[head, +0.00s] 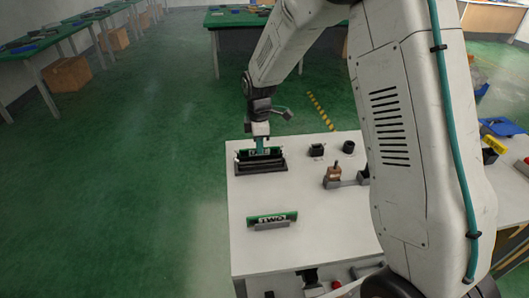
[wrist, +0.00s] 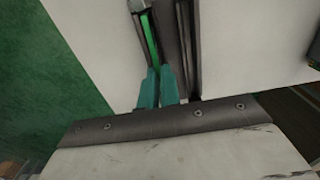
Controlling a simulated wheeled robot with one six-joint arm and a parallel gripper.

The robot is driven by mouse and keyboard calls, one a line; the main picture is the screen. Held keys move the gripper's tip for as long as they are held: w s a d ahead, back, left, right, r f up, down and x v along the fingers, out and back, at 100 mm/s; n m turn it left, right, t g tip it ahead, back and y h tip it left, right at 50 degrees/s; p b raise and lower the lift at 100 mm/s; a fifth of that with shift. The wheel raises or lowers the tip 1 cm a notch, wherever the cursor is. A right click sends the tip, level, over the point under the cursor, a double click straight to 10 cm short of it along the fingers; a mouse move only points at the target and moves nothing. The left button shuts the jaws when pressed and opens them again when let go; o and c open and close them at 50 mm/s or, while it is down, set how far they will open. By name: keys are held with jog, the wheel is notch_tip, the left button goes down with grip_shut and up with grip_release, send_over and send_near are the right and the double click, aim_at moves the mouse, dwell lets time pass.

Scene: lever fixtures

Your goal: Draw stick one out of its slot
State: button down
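Stick one (head: 244,155) is a thin green board with a dark face, upright at the long black slot fixture (head: 262,168) near the table's far left corner. My gripper (head: 261,149) points down at the middle of its top edge and covers part of its label. In the wrist view the two teal fingers (wrist: 158,88) are close together, with the green edge of the stick (wrist: 150,38) running in between them. Dark slot walls (wrist: 193,50) stand just right of it. How deep the stick sits in the slot I cannot tell.
A green stick marked TWO (head: 272,217) stands in a grey holder nearer on the white table (head: 310,235). To the right are a copper-coloured block with a lever (head: 333,175), and two small black parts (head: 348,147). My arm crosses above the table's right side.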

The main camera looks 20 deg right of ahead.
jog(key=shift+f, duration=0.1)
jog(key=shift+w+r, duration=0.1)
jog(key=shift+r, duration=0.25)
dwell(0.4)
jog(key=shift+r, duration=0.45)
dwell(0.5)
jog(key=shift+r, duration=1.95)
jog(key=shift+r, duration=0.1)
